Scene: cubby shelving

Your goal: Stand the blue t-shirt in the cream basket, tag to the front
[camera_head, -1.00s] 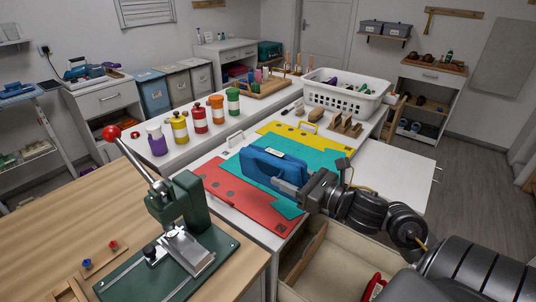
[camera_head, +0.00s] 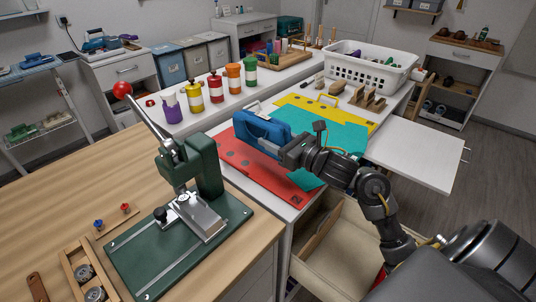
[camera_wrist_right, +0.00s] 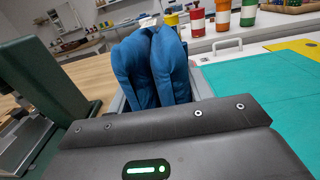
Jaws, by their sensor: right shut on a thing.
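The folded blue t-shirt (camera_head: 262,131) is in my right gripper (camera_head: 287,149), held above the red and teal cutting mats. It also fills the top middle of the right wrist view (camera_wrist_right: 150,65), its folds upright between the jaws. A small white patch, possibly the tag, shows at its far top edge in the wrist view (camera_wrist_right: 147,21). A cream open-topped container (camera_head: 338,262), which may be the cream basket, is low at the front, below the mat counter; my right arm hides part of it. My left gripper is out of view.
A green lever press (camera_head: 190,210) with a red knob stands on the wooden table, left of the shirt. Several lidded jars (camera_head: 214,87) line the counter behind. A white slotted basket (camera_head: 352,70) with things in it stands at the back right. The teal mat (camera_head: 345,130) is partly bare.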

